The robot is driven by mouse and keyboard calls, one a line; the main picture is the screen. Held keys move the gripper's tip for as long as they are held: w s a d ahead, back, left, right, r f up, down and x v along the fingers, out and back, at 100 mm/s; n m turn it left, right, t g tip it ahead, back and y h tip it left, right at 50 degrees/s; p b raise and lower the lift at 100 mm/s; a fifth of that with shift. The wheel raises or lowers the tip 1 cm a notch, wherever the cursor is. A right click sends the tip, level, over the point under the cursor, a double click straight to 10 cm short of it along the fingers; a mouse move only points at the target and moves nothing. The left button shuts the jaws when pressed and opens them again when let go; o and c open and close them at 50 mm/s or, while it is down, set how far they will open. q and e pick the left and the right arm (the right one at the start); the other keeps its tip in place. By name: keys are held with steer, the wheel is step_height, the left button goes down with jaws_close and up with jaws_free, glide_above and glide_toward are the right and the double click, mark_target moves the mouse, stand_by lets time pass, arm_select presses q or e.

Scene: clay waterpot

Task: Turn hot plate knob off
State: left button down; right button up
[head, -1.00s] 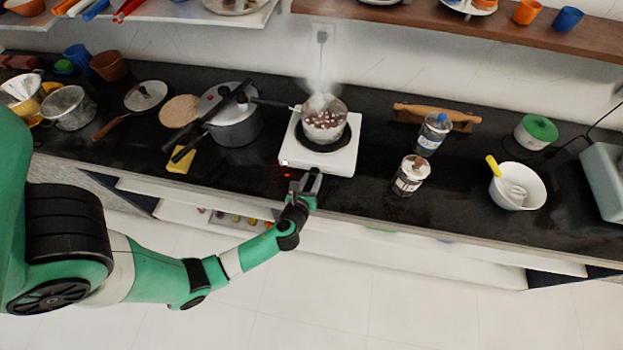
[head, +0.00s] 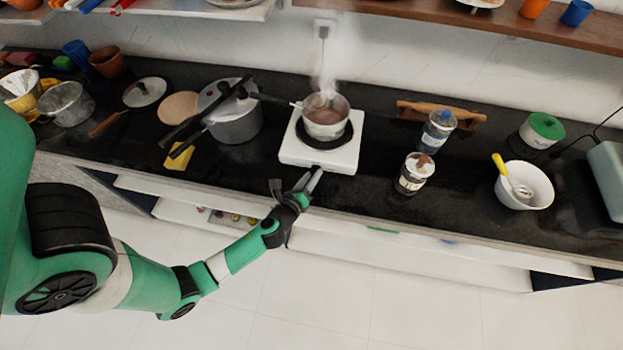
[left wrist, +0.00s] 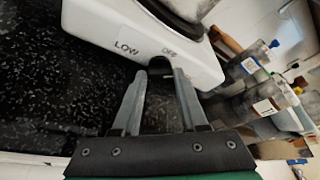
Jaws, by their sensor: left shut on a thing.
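The white hot plate (head: 340,158) stands near the counter's front edge, with a dark burner under a steaming pot (head: 326,116) of brownish contents. In the left wrist view the hot plate's front (left wrist: 105,25) shows the labels LOW and OFF. The dark knob (left wrist: 158,66) is on that front, between my left gripper's fingertips (left wrist: 158,72), and is partly hidden by them. My left gripper (head: 316,171) is shut on the knob, its hand tilted, in front of the hot plate. My right gripper is in neither view.
A pressure cooker (head: 236,124) and a yellow sponge (head: 179,156) are left of the hot plate. A white bowl (head: 523,187) is farther right. The counter between them is partly clear.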

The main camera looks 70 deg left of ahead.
arm_select(q)
steer(key=shift+f+n+t+b, duration=0.15)
steer(key=shift+n+t+b, duration=0.35)
steer(key=shift+n+b, duration=0.3)
steer(key=shift+c, duration=2.2)
jaws_free()
steer(key=shift+s, duration=0.1)
